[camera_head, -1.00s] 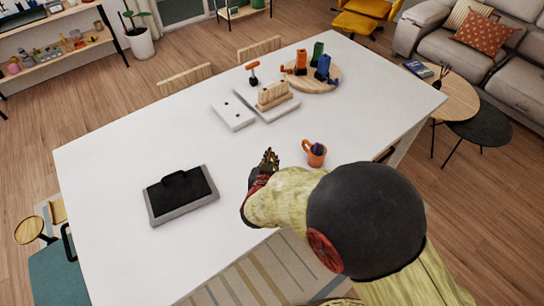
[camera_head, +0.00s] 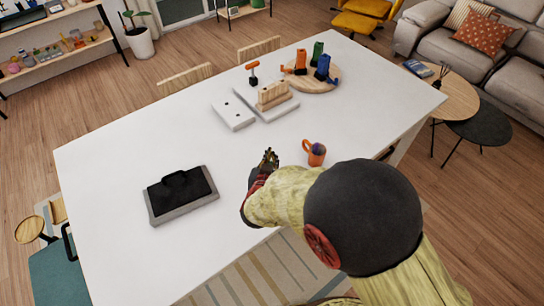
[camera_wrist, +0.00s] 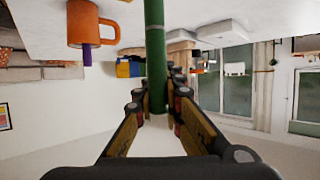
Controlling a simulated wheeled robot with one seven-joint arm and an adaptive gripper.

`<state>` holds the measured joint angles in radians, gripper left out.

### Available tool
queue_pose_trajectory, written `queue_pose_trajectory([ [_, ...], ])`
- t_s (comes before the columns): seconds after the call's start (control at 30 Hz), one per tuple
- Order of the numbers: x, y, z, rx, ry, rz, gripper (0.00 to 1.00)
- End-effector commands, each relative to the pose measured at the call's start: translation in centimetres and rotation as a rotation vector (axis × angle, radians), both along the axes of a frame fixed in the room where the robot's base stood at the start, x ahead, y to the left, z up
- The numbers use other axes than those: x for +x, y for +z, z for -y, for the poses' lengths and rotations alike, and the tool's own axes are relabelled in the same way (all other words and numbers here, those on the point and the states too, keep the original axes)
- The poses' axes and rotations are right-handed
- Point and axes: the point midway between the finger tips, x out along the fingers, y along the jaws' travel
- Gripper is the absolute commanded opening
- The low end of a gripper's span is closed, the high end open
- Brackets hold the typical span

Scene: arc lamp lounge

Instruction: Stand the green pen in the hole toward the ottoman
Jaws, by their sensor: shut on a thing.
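A green pen (camera_wrist: 155,50) is between the fingers of my gripper (camera_wrist: 157,95) in the wrist view, its length running up out of the top edge. My gripper (camera_head: 268,160) is shut on it, above the white table beside the orange mug. The pen is not clear in the head view. A white block (camera_head: 233,112) with small dark holes lies farther back on the table, apart from my gripper. The yellow ottoman (camera_head: 355,22) stands on the floor beyond the table's far edge.
An orange mug (camera_head: 314,155) with a dark purple thing in it stands right of my gripper. A black-topped grey tray (camera_head: 182,208) lies left. A wooden rack (camera_head: 271,95) stands beside the block; a round board (camera_head: 318,87) holds colourful things. The table between is clear.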

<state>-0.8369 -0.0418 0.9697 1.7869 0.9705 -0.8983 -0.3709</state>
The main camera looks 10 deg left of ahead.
Motion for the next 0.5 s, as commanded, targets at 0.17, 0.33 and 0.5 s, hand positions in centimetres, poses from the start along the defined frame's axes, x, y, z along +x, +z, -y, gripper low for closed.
queue_pose_trajectory([
  [0.17, 0.01, 0.02, 0.0, 0.0, 0.0, 0.0, 0.0],
  [0.33, 0.0, -0.02, 0.0, 0.0, 0.0, 0.0, 0.0],
  [0.5, 0.0, -0.31, 0.0, 0.0, 0.0, 0.0, 0.0],
])
